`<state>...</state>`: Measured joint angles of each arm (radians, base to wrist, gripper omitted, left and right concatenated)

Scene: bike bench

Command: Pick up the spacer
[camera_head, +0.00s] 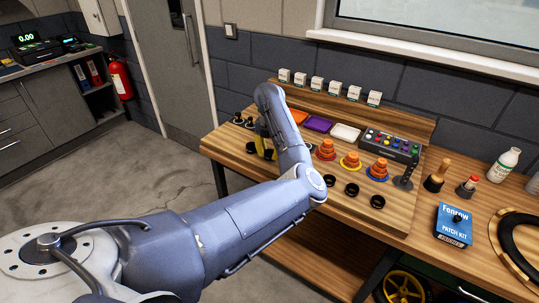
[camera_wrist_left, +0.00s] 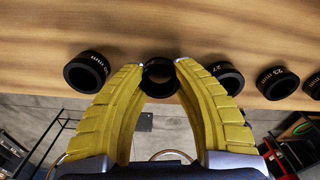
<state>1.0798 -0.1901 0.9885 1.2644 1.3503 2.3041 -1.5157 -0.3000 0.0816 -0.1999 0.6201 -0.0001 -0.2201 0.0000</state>
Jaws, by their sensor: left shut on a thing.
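My left gripper (camera_head: 264,143) shows partly behind my own arm in the head view, low over the left part of the wooden bench. In the left wrist view its yellow fingers (camera_wrist_left: 160,68) are closed on a black ring-shaped spacer (camera_wrist_left: 160,81), one finger on each side. The held spacer is at the bench's front edge; I cannot tell whether it still touches the wood. Other black spacers stand beside it, one on the left (camera_wrist_left: 86,71) and several on the right, one marked 27 (camera_wrist_left: 226,77) and one marked 23 mm (camera_wrist_left: 278,83). My right gripper is not in view.
Orange stepped cones (camera_head: 326,151) stand behind the spacer row (camera_head: 351,189). A purple tray (camera_head: 318,124), a white tray (camera_head: 345,133) and a button panel (camera_head: 391,145) lie farther back. A blue patch kit box (camera_head: 453,225) and a bottle (camera_head: 503,165) are at the right.

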